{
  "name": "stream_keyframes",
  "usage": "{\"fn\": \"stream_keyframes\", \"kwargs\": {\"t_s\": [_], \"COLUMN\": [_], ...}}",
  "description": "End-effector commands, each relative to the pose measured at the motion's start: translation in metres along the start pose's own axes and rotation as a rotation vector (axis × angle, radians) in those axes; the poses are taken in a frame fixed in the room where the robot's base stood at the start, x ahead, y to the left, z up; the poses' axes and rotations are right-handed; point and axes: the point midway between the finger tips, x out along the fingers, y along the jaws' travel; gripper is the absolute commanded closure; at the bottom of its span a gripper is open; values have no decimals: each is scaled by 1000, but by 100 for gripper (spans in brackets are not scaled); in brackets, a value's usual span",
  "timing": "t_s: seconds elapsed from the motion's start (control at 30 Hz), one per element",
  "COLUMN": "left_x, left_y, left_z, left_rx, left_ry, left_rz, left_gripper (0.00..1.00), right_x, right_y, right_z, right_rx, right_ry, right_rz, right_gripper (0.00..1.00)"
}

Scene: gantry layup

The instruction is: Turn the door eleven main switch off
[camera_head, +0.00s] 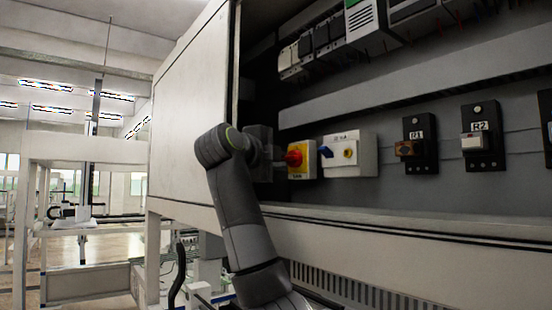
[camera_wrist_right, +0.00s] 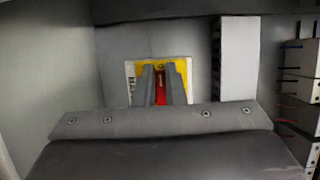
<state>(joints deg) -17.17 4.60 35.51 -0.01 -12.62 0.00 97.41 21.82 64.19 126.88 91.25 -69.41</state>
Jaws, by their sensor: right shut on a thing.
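The main switch has a red knob (camera_head: 295,155) on a yellow plate (camera_head: 309,164), fixed at the left of the cabinet's back panel. My right gripper (camera_head: 285,161) reaches it from the left and is shut on the red knob. In the right wrist view the two fingers (camera_wrist_right: 161,84) stand on either side of the red knob (camera_wrist_right: 160,93), with the yellow plate (camera_wrist_right: 182,67) behind them. The fingers hide part of the knob and plate, and I cannot read the knob's exact angle. My left gripper is not in view.
Dark relay modules R1 (camera_head: 420,136) and R2 (camera_head: 482,118) sit further right. The open cabinet door (camera_head: 185,115) is at the left, and the cabinet's sill (camera_head: 420,224) runs below.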

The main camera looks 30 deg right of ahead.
Motion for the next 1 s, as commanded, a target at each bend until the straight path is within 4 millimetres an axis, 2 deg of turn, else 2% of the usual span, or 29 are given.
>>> {"fn": "stream_keyframes", "kwargs": {"t_s": [0.4, 0.43, 0.6, 0.87, 1.0], "left_x": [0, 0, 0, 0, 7], "left_y": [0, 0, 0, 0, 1], "left_z": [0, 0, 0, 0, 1], "left_rx": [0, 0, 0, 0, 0], "left_ry": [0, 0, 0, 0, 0], "left_rz": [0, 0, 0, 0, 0], "left_gripper": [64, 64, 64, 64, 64], "right_x": [1, 1, 1, 0, -9], "right_y": [2, 2, 1, 0, 2], "right_z": [-1, -1, -1, 0, 0], "right_rx": [-9, -9, -7, -6, -5], "right_ry": [5, 5, 4, 2, 0], "right_rz": [7, 7, 4, 2, 2], "right_gripper": [100, 88, 68, 68, 68]}}
